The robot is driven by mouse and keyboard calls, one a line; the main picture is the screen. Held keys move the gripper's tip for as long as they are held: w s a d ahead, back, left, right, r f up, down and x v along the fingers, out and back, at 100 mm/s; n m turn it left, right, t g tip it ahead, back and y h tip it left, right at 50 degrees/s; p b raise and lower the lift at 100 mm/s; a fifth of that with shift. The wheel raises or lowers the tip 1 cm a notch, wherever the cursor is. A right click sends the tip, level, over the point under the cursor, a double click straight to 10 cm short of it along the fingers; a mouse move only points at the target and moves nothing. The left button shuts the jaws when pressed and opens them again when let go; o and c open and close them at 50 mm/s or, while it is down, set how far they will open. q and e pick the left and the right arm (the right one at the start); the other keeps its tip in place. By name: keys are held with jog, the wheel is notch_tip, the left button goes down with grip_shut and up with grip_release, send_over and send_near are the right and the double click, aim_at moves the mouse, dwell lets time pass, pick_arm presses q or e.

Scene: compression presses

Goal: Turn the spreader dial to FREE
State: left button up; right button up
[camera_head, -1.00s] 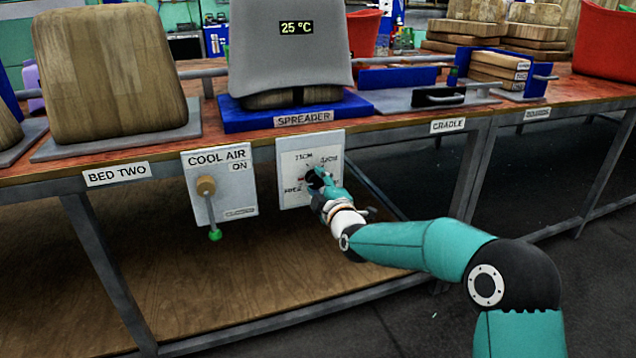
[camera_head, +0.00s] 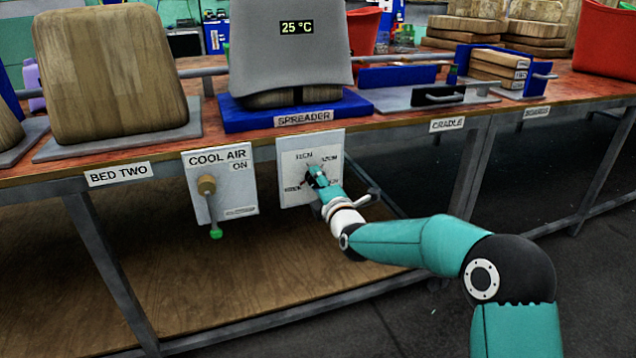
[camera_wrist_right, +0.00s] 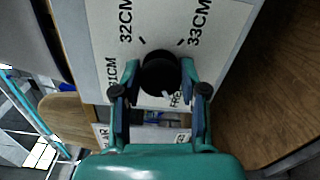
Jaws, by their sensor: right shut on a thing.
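The spreader dial is a round black knob (camera_wrist_right: 160,75) on a white plate (camera_head: 296,160) under the table edge below the SPREADER label. The plate carries the marks 31CM, 32CM, 33CM and FREE around the knob. My right gripper (camera_head: 316,175) is shut on the knob, with one finger on each side, as the right wrist view (camera_wrist_right: 160,82) shows. A white mark on the knob points down and slightly right in that view, towards the partly hidden FREE mark (camera_wrist_right: 176,98). In the head view my fingers cover most of the knob. My left gripper is not in view.
The COOL AIR panel (camera_head: 222,192) with its green-tipped lever hangs to the left of the dial plate. Above is the grey spreader press (camera_head: 290,60) showing 25 °C. Table legs and a wooden lower shelf (camera_head: 230,285) lie below.

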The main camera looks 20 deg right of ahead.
jog(key=shift+a+f, duration=0.3)
jog(key=shift+f, duration=0.05)
jog(key=o, duration=1.1)
jog(key=shift+d+r, duration=0.15)
jog(key=s, duration=1.2)
jog(key=shift+d, duration=0.2)
